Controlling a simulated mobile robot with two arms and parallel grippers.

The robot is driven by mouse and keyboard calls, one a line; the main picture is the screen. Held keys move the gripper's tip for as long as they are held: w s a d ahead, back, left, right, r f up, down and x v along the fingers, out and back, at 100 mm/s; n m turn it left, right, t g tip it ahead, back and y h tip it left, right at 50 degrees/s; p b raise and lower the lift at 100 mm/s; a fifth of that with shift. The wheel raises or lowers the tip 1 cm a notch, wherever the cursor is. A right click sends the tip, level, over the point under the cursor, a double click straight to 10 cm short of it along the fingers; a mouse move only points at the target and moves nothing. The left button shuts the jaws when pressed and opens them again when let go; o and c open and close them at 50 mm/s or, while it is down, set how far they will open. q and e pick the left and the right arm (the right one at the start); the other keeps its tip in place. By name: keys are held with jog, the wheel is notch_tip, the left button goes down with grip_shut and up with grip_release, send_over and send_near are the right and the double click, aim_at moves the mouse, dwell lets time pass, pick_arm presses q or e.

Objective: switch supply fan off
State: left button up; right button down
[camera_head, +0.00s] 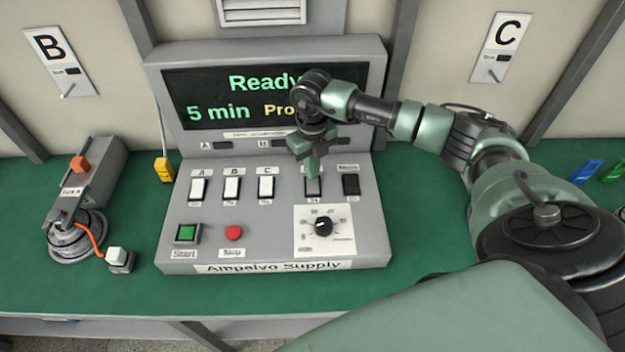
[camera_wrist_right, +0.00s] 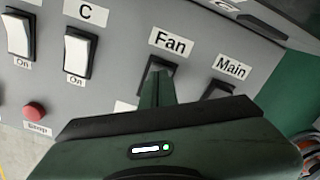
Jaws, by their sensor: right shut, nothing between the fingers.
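The Ampelvo Supply console (camera_head: 280,235) stands on the green bench with a row of rocker switches. The fan switch (camera_head: 313,189) is the fourth in the row, under the "Fan" label (camera_wrist_right: 170,43) in the right wrist view. My right gripper (camera_head: 313,172) is shut and empty, its fingertips pointing down at the fan switch. In the right wrist view the fingers (camera_wrist_right: 157,88) cover most of that switch, so its position and any contact cannot be told. My left gripper is not in view.
White switches A (camera_head: 198,188), B (camera_head: 232,188) and C (camera_head: 266,187) sit left of the fan switch; the dark Main switch (camera_head: 351,184) sits close on its right. A red stop button (camera_head: 233,232), green start button (camera_head: 186,233) and black dial (camera_head: 323,226) lie below. The screen reads "Ready".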

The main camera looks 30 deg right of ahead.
jog(key=shift+f+b, duration=0.4)
jog(key=shift+f, duration=0.2)
jog(key=shift+r, duration=0.1)
jog(key=shift+r+p, duration=2.25)
jog(key=shift+r, duration=1.25)
jog(key=shift+s+f, duration=0.1)
